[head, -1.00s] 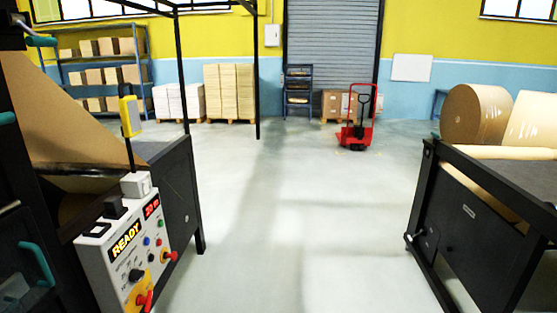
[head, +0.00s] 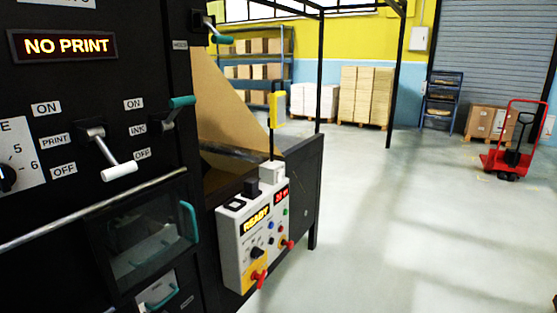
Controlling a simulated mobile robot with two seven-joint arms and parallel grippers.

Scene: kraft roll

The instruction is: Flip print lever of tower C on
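A black machine tower stands at the left of the head view. Its print lever (head: 108,154) has a white handle and points down and right, towards the OFF label (head: 63,170). The ON label (head: 46,108) is above it. A display (head: 62,46) higher up reads NO PRINT. To the right is the ink lever (head: 175,112), with a teal handle tilted up towards its ON label. No tower letter is readable in this view. Neither of my grippers is in view.
A glazed door with a teal handle (head: 189,221) and a metal rail (head: 90,212) lie below the levers. A control box (head: 254,236) reading READY stands right of the tower.

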